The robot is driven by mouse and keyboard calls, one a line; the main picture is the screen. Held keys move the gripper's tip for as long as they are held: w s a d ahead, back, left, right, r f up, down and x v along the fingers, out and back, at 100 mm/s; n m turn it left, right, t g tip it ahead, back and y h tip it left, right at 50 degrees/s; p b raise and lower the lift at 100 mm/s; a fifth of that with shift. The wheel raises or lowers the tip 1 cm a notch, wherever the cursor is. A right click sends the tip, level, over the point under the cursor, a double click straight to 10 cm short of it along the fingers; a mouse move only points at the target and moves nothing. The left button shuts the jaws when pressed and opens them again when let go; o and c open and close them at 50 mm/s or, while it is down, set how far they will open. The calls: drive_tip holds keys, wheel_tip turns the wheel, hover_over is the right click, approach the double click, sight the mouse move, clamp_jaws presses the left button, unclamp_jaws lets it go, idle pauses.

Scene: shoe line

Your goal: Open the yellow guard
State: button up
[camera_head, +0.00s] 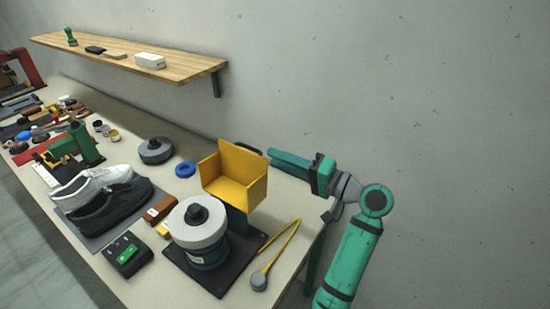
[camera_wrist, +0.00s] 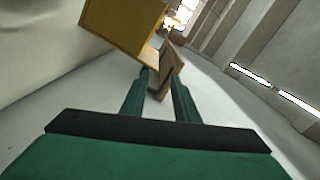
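The yellow guard (camera_head: 235,178) is an angular, open-sided box of panels above a grinder-like machine with a grey wheel (camera_head: 197,228). A dark, handle-like piece (camera_head: 248,148) shows behind its upper right edge. My gripper (camera_head: 271,155) is level with the guard's upper part, just right of it, with its fingers pointing left. In the wrist view the guard (camera_wrist: 120,25) fills the upper left, beyond the fingers. The two green fingers of my gripper (camera_wrist: 160,75) are apart, and I see nothing held between them. Whether a fingertip touches the guard cannot be told.
A yellow-armed tool with a grey round end (camera_head: 259,281) lies right of the machine's dark base. Shoes (camera_head: 105,205), a blue ring (camera_head: 185,169) and a grey disc (camera_head: 155,150) are to the left. A wooden shelf (camera_head: 120,62) is on the wall.

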drive_tip(key=v, duration=0.7)
idle(0.6)
drive_tip(key=shift+c, duration=0.3)
